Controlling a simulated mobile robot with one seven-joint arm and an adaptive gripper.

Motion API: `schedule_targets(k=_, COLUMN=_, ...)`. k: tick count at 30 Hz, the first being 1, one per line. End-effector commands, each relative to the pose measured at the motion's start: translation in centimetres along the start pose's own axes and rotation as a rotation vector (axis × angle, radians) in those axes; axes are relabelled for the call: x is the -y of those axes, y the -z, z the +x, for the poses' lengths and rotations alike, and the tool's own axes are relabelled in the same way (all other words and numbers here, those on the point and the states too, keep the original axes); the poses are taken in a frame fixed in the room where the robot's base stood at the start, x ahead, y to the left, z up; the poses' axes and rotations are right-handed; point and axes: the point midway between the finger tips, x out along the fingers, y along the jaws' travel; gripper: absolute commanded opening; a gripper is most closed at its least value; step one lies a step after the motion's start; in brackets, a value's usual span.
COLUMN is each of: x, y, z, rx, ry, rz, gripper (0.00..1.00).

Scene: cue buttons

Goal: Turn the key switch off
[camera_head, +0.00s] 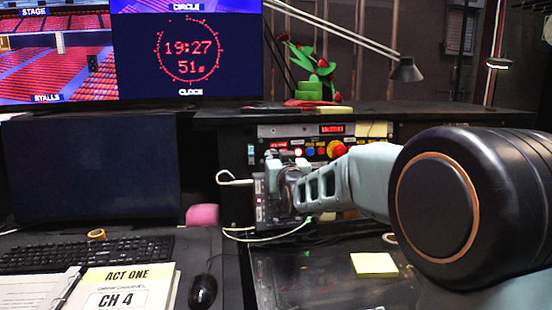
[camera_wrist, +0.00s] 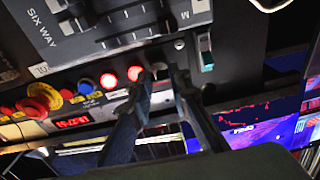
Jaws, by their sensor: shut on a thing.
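The key switch (camera_wrist: 160,71) sits in the dark control panel, at the end of the row beside a red-lit button (camera_wrist: 135,73). Only a small grey part of it shows between my fingertips in the wrist view. My gripper (camera_wrist: 163,82) is shut on it, with one dark finger on each side. In the head view my gripper (camera_head: 284,186) reaches the left part of the panel (camera_head: 232,148) and hides the switch. The way the key points cannot be told.
The panel row also has another red-lit button (camera_wrist: 109,81), a blue button (camera_wrist: 86,86), a red and yellow stop button (camera_head: 337,149) and a red display (camera_head: 332,129). A SIX WAY fader unit (camera_wrist: 85,25) is close by. A keyboard (camera_head: 85,253) and mouse (camera_head: 203,292) lie left.

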Motion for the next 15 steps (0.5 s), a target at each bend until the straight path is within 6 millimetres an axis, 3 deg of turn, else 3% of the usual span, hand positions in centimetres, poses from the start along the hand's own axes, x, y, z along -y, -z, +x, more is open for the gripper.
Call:
schedule_targets(k=8, x=-0.03, y=-0.19, z=-0.01, rx=-0.001, ry=0.008, rz=-0.054, gripper=0.0)
schedule_targets(k=15, x=-0.07, y=-0.36, z=0.0, rx=-0.001, ry=0.031, rz=-0.208, gripper=0.0)
